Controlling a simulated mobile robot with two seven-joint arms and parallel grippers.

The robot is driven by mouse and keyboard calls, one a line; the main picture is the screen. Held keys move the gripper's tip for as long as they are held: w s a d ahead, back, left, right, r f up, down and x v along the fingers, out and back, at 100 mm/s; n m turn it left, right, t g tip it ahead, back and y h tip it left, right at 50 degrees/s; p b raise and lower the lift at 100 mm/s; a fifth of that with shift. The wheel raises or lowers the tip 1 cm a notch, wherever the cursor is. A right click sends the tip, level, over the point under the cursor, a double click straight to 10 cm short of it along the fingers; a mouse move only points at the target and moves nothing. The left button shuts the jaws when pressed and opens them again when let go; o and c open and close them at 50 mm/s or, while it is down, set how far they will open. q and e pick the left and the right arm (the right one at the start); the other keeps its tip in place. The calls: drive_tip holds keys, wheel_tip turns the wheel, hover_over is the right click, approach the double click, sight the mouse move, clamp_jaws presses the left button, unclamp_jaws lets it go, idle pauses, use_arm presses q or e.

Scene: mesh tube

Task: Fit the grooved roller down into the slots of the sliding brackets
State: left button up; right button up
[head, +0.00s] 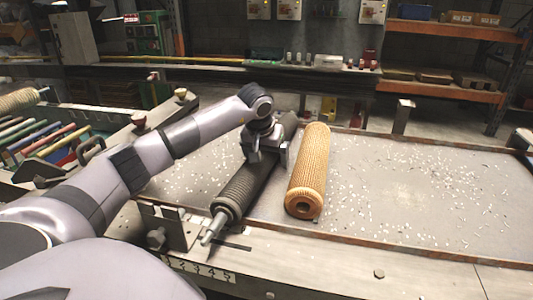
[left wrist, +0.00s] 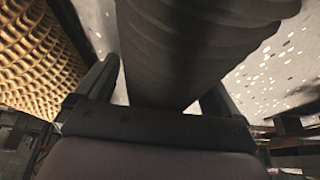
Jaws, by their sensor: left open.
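The dark grooved roller (head: 240,188) lies lengthwise on the grey bench, its pale shaft end (head: 213,229) towards me. In the left wrist view the roller (left wrist: 195,40) passes between the fingers. My left gripper (head: 265,152) is over the far part of the roller, with its open fingers (left wrist: 158,95) one on each side of it. Contact with the roller cannot be told. A metal bracket (head: 172,224) with an upright plate and a bolt stands at the bench's near edge, left of the shaft end.
A tan mesh tube (head: 309,170) lies close to the right of the roller and also shows in the left wrist view (left wrist: 40,60). White flecks are scattered on the bench (head: 400,205), which is otherwise clear on the right. Coloured rods (head: 50,140) fill a rack at left.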

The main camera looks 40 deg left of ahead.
use_arm(q)
clamp_jaws()
drive_tip(key=shift+a+r, duration=0.1)
drive_tip(key=shift+r, duration=0.05)
drive_tip(key=shift+r, duration=0.1)
